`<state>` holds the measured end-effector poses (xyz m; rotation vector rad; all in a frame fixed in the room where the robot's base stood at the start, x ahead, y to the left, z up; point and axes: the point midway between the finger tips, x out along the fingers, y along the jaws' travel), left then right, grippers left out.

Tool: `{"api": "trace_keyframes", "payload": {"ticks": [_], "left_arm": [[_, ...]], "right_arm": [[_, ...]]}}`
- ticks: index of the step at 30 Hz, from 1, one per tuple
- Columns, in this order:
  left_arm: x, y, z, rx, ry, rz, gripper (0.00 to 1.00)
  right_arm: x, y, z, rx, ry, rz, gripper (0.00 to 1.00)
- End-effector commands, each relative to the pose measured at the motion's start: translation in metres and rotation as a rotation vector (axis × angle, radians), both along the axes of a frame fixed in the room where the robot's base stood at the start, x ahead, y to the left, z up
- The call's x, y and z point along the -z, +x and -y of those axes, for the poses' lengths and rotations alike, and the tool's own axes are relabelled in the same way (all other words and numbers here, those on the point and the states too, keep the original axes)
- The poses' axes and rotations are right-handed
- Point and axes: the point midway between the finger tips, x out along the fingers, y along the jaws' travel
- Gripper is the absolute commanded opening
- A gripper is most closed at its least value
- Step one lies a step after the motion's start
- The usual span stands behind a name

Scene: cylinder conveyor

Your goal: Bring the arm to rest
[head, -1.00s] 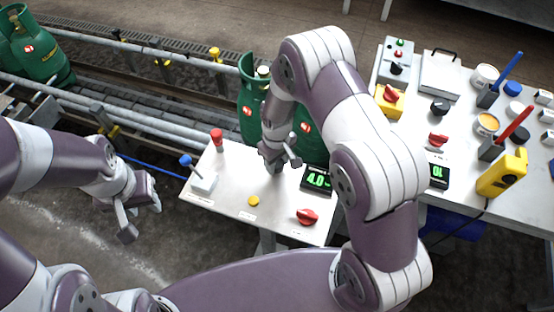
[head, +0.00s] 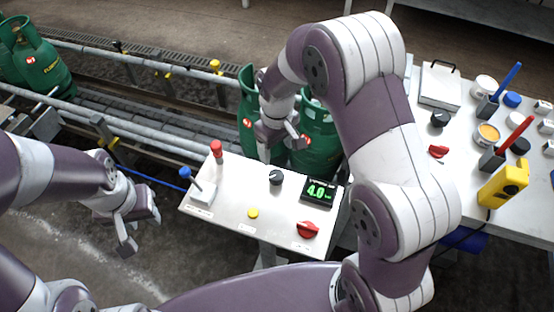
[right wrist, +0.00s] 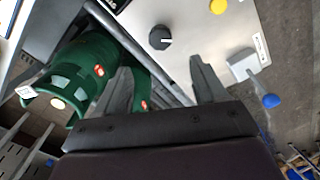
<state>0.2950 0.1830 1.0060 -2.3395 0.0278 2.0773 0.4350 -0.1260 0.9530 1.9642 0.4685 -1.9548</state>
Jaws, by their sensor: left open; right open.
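My right gripper (head: 283,141) is open and empty. In the head view it hangs above the far edge of the control panel (head: 228,222), in front of the green gas cylinders. In the right wrist view its two fingers (right wrist: 160,88) are spread apart with nothing between them. The black knob (head: 276,178) stands clear of the gripper on the panel, and it also shows in the right wrist view (right wrist: 160,37). My left gripper (head: 140,222) is open and empty, in the air left of the panel.
A cluttered white table (head: 455,205) is at right.

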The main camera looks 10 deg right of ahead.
Motion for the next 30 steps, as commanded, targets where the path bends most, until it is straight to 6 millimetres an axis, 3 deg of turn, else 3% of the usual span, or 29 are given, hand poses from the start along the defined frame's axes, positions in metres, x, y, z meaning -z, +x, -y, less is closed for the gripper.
{"api": "trace_keyframes", "payload": {"ticks": [4, 19, 23, 30], "left_arm": [[0.000, 0.000, 0.000, 0.000, 0.000, 0.000, 0.40], [0.000, 0.000, 0.000, 0.000, 0.000, 0.000, 0.40], [0.000, 0.000, 0.000, 0.000, 0.000, 0.000, 0.40], [0.000, 0.000, 0.000, 0.000, 0.000, 0.000, 0.40]], "right_arm": [[-0.009, 0.000, 0.000, 0.000, 0.000, 0.000, 0.71], [-0.009, 0.002, 0.000, 0.024, 0.002, 0.009, 0.71], [-0.003, -0.036, 0.009, 0.154, 0.001, -0.001, 0.71], [-0.037, -0.128, 0.045, 0.404, 0.022, 0.063, 0.71]]}}
